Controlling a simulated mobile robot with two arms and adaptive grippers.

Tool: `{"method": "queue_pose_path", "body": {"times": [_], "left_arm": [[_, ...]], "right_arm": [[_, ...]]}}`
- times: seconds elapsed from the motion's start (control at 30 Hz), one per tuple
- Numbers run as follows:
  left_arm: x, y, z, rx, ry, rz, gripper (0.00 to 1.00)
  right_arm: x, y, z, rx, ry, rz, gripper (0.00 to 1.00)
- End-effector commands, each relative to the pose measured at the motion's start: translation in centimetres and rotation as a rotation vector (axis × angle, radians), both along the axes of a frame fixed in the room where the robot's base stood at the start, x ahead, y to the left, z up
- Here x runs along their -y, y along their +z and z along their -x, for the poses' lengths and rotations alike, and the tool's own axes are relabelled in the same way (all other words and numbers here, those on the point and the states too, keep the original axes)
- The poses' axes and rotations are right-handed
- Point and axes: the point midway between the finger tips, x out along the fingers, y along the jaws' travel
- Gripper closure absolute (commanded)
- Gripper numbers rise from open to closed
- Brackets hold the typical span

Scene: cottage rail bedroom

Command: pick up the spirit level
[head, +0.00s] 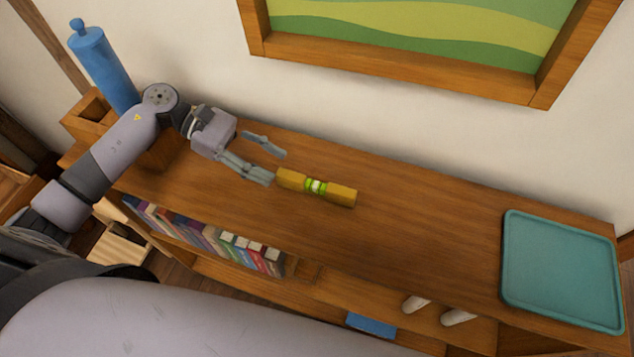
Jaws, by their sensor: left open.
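The spirit level (341,194) is a short yellow bar with a bright green vial in its middle. It lies on the wooden shelf top, near the middle of the head view. My left gripper (272,162) reaches in from the left and is open, with its two fingers spread apart. The nearer fingertip is right by the left end of the level; I cannot tell whether they touch. The level is not between the fingers. My right gripper is not in view.
A teal tray (562,268) lies at the right end of the shelf top (430,225). A blue cylinder (103,66) stands at the back left by a wooden box. Books (205,237) fill a lower shelf. A framed picture (400,75) hangs on the wall behind. The top between level and tray is clear.

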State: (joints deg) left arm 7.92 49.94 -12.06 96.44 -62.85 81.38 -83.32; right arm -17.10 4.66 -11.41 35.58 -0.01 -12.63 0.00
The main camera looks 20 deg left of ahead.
Motion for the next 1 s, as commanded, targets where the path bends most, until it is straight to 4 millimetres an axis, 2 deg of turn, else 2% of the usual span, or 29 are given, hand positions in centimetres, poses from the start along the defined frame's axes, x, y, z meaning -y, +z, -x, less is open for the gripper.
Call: {"method": "queue_pose_path", "body": {"times": [0.2,0.4,0.7,1.0], "left_arm": [[3.1,-0.6,0.1,-0.001,0.000,0.005,0.58],[5.4,-1.9,0.2,0.000,0.001,0.003,0.58],[5.6,-2.3,0.2,0.000,0.001,0.000,0.59],[5.6,-2.2,0.2,0.000,0.001,0.000,0.79]], "right_arm": [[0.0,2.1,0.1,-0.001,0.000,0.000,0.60],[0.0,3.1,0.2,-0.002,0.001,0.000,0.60],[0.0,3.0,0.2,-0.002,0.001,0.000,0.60],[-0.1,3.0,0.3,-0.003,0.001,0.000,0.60]]}}
